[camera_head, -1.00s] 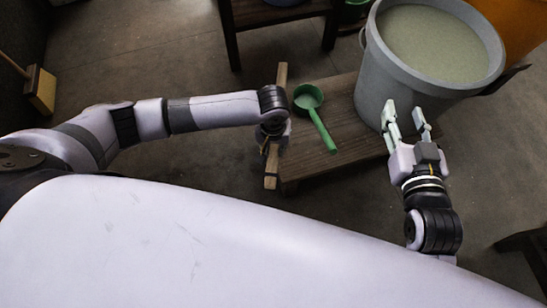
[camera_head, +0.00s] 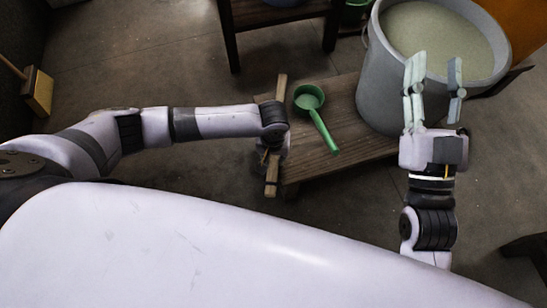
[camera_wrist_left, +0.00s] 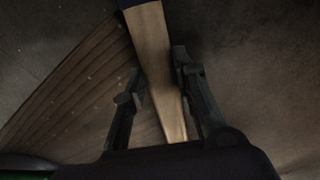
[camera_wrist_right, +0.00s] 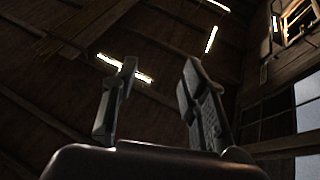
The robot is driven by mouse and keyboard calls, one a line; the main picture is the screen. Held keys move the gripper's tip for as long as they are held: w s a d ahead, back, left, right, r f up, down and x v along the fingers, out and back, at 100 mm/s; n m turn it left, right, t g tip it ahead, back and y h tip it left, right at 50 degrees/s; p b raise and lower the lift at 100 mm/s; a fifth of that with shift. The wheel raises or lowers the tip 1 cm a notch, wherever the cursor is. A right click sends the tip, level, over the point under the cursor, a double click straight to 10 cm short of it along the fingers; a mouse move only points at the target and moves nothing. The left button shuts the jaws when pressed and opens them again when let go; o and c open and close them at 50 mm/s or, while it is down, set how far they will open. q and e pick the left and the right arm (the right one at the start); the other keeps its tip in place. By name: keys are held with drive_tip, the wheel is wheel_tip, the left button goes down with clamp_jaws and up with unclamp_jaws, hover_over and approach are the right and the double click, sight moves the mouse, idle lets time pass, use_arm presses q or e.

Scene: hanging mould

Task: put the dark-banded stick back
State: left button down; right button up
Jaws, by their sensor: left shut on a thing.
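A wooden stick (camera_head: 271,184) is in my left gripper, beside the left end of the low wooden table. My left gripper (camera_wrist_left: 157,84) is shut on it in the left wrist view, one finger on each side of the pale wood (camera_wrist_left: 153,45). A dark part shows at the stick's top end there. In the head view my left wrist hides the stick's middle and most of the fingers. My right gripper (camera_head: 436,64) is open and empty, its fingers pointing up the picture in front of the large grey bucket (camera_head: 378,85).
The low table (camera_head: 345,88) bears a green ladle (camera_head: 320,127), just right of the stick. The bucket holds a pale greenish-grey filling. A dark wooden stand (camera_head: 232,40) is at the back. A broom (camera_head: 38,92) is far left. Floor left of the table is clear.

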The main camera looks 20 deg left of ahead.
use_arm(q)
drive_tip(key=c, duration=1.3)
unclamp_jaws()
